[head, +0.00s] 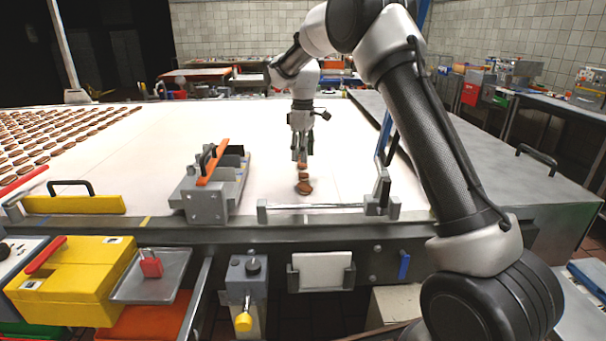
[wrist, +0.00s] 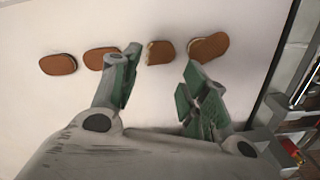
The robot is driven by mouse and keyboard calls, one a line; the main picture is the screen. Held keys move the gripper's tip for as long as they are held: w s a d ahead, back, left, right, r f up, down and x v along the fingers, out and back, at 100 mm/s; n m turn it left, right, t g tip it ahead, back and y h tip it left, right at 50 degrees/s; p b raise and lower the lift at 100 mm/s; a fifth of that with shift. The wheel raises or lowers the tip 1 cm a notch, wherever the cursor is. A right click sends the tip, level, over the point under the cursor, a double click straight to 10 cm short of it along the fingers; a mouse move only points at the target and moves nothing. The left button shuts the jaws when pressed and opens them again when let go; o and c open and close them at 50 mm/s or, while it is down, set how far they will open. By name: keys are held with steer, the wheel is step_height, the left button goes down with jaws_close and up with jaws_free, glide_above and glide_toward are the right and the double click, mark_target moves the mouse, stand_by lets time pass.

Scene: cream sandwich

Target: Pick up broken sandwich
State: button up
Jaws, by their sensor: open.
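A brown sandwich with a ragged, pale left edge (wrist: 160,52) looks like the broken one. In the wrist view it lies on the white belt just beyond and between the fingertips of my gripper (wrist: 164,62). My gripper (head: 300,157) is open and empty, pointing down over the belt in the head view. A sandwich with its layers shifted (wrist: 210,47) lies to the right, near the right fingertip. Two whole sandwiches lie to the left, one partly behind the left finger (wrist: 98,58) and one farther out (wrist: 58,64).
The white belt (head: 230,122) has free room around the row. Many sandwiches (head: 45,140) lie at the far left. A grey device with an orange handle (head: 207,192) stands left of my gripper. A metal bracket with a blue bar (head: 383,180) stands to the right at the belt's edge.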

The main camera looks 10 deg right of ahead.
mark_target(303, 174)
step_height(303, 174, down, 7)
stand_by(0.3)
steer(key=shift+c, duration=0.2)
steer(key=c, duration=0.3)
